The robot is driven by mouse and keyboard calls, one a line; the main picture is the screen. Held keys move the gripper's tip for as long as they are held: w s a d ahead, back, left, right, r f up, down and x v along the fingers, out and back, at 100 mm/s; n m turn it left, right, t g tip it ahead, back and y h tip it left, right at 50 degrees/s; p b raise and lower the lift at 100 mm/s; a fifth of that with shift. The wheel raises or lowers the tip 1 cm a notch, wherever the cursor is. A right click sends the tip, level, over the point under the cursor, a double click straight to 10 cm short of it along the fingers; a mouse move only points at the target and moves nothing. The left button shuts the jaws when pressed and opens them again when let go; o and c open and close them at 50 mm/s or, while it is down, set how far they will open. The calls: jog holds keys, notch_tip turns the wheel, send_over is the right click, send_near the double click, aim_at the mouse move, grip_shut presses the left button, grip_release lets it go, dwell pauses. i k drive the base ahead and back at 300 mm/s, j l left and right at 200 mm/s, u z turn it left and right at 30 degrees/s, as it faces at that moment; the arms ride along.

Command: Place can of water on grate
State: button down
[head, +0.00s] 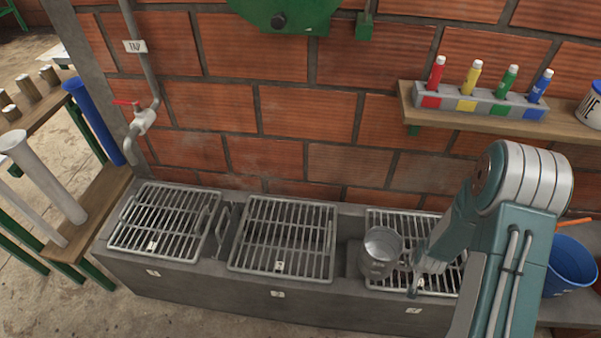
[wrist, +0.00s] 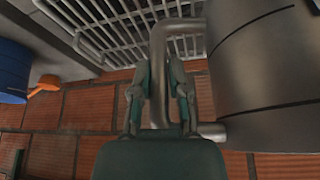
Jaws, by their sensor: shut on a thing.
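The metal can (head: 380,255) is upright at the left part of the right-hand grate (head: 440,283). Its inside looks grey; I cannot make out the water level. My gripper (head: 410,270) is at the can's right side, shut on its handle. In the wrist view, the can (wrist: 265,75) fills the right side and its bent handle (wrist: 160,50) passes between my gripper's fingers (wrist: 160,90). The grate bars (wrist: 130,25) show beyond, at the top. I cannot tell whether the can touches the bars. A middle grate (head: 285,240) and a left grate (head: 163,220) lie empty on the concrete trough.
A brick wall stands behind the trough. A shelf (head: 500,128) with coloured bottles is at upper right, and a blue bucket (head: 568,265) is at right. A pipe with a red-handled tap (head: 143,118) is above the left grate. Tables with tubes stand at left.

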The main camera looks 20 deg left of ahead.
aim_at(173, 219)
jog(key=j+u, duration=0.1)
jog(key=j, duration=0.9)
jog(key=j+u, duration=0.1)
jog(key=j, duration=0.95)
jog(key=j+u, duration=0.1)
jog(key=j, duration=0.9)
jog(key=i+j+u, duration=0.1)
jog(key=j, duration=0.95)
